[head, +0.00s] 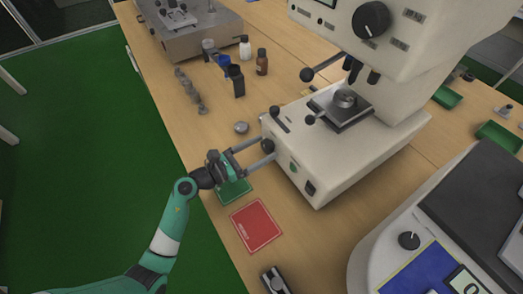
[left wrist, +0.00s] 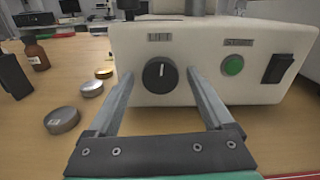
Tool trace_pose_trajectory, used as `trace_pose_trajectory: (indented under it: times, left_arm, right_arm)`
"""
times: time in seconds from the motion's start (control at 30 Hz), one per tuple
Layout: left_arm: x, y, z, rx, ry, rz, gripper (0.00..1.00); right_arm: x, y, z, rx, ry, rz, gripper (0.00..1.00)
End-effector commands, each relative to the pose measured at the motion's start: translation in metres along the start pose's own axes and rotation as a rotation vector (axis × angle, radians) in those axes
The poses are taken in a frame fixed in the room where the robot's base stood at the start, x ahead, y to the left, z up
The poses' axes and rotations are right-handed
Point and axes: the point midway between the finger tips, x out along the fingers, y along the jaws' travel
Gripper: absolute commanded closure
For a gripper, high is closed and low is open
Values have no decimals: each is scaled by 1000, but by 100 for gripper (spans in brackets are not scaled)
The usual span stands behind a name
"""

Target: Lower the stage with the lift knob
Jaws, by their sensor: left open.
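The lift knob (left wrist: 160,75) is a black dial with a white line, under the "LIFT" label (left wrist: 160,37) on the front of the cream-coloured machine (head: 340,150). My left gripper (head: 266,149) is open at that front face. In the left wrist view its two fingers (left wrist: 159,76) stand on either side of the knob, with a visible gap on each side. I cannot tell whether the tips touch the panel. The stage (head: 354,119) is a dark plate on the machine's base, with a round silver piece (head: 345,98) on it. My right gripper is not in view.
A green button (left wrist: 233,65) and a black switch (left wrist: 281,68) sit right of the knob. Round metal tins (left wrist: 62,120) and a brown bottle (left wrist: 36,55) stand to the left. A green mat (head: 234,191) and a red mat (head: 256,226) lie near the table edge.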

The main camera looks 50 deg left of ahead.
Motion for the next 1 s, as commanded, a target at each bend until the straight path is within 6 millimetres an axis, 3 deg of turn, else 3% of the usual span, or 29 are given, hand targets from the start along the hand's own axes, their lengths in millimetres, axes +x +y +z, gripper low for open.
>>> trace_pose_trajectory:
  times: [0.27,0.73,1.0]
  left_arm:
    - [3,0,0,0,1,-1,15]
    - [2,0,0,0,0,0,99]
    - [3,-1,5,-115,4,0,100]
  right_arm:
    - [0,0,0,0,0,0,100]
    - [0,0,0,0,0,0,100]
    - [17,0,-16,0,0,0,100]
